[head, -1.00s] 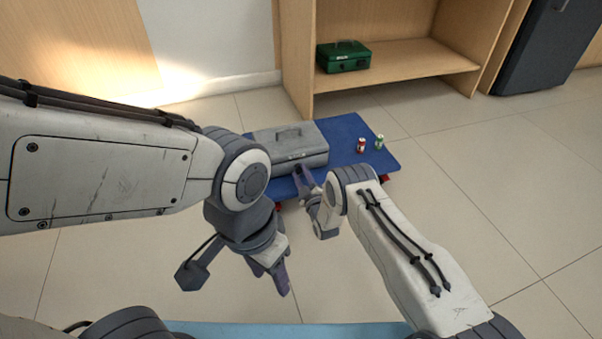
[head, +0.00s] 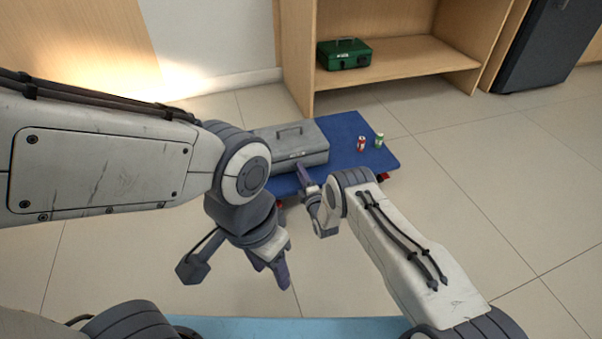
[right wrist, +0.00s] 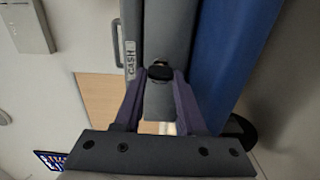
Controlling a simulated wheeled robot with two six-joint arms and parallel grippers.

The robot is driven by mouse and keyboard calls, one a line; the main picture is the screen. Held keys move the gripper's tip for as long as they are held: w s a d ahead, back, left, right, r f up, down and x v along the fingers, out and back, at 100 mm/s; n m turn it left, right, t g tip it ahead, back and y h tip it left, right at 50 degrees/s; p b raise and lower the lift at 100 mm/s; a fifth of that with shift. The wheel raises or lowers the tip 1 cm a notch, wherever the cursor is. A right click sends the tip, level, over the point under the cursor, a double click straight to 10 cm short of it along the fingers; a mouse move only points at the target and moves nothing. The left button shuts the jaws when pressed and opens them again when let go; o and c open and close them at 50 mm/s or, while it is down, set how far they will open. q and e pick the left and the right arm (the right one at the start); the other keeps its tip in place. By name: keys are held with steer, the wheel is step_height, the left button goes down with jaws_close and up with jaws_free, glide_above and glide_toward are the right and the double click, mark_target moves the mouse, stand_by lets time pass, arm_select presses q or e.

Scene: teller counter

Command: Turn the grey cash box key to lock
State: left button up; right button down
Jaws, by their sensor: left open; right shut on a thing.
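The grey cash box (head: 312,151) sits on a blue platform, its handle on top. It also shows in the right wrist view (right wrist: 168,35) with a "CASH" label. My right gripper (head: 300,170) is at the front face of the box. In the right wrist view, my right gripper (right wrist: 158,76) is shut on a small dark key (right wrist: 160,70) at the box face. The key's exact turn angle is hard to tell. My left gripper (head: 272,278) is open and empty, low over the floor, apart from the box.
A green cash box (head: 344,54) stands in a wooden shelf (head: 410,66) behind. Tiled floor to the right is free.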

steer(key=shift+f, duration=0.1)
stand_by(0.3)
steer(key=shift+c, duration=2.4)
jaws_free()
steer(key=shift+s+d+p, duration=0.1)
steer(key=shift+s+p, duration=0.2)
steer(key=p+v, duration=0.5)
steer(key=v, duration=0.5)
steer(key=shift+p, duration=0.35)
